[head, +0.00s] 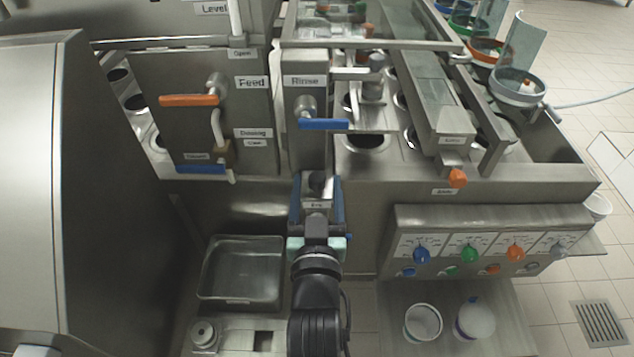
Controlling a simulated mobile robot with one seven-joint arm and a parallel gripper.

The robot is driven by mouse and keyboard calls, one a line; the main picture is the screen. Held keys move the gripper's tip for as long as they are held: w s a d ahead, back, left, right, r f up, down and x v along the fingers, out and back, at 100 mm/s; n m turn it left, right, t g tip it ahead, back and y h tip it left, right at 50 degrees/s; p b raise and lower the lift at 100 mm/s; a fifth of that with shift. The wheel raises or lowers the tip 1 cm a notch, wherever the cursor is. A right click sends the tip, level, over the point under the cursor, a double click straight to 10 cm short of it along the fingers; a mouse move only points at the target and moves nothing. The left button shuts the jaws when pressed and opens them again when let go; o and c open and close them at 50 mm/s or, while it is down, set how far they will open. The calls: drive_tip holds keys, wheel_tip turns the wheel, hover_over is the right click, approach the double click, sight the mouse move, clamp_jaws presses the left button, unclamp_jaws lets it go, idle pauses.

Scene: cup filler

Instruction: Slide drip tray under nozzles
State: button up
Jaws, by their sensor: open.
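A shallow rectangular metal tray (240,272), which looks like the drip tray, lies empty at the lower left, left of my arm. My gripper (318,188) is open at the middle of the view, with its blue fingers pointing toward the machine front below the Rinse panel. A small dark round part and a partly legible label show between the fingers; I cannot tell whether the fingers touch anything. The tray is apart from my gripper. I cannot clearly make out the nozzles.
A blue-handled Rinse valve (323,124) sticks out above my gripper, and an orange Feed handle (189,100) is at upper left. A knob panel (480,245) and two white cups (423,322) are at right. A large metal housing (75,200) fills the left.

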drive_tip(key=shift+w, duration=0.3)
clamp_jaws()
idle(1.3)
